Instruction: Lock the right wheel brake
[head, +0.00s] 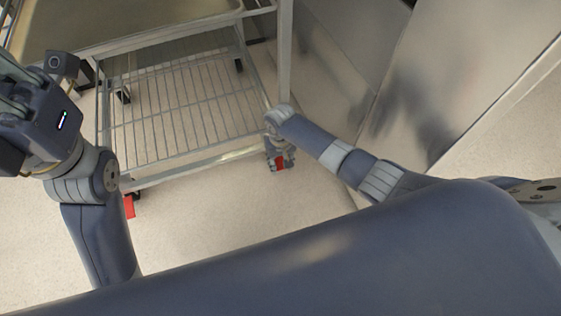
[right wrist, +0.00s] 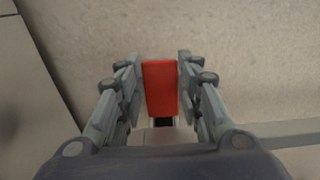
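The right wheel brake is a red pedal (right wrist: 160,88) at the cart's near right corner; it also shows in the head view (head: 279,162). My right gripper (right wrist: 156,85) is open, with one finger on each side of the red pedal. Narrow gaps seem to show between the fingers and the pedal; I cannot tell whether they touch it. The wheel under the pedal is mostly hidden. My left gripper (head: 14,118) is at the left edge of the head view, partly cut off, away from the brakes.
The metal cart (head: 190,163) has a wire lower shelf (head: 185,105) and a tray-like top. Another red brake pedal (head: 129,206) is at its near left corner. Steel panels (head: 455,70) stand at the right, close to my right arm. The floor in front of the cart is clear.

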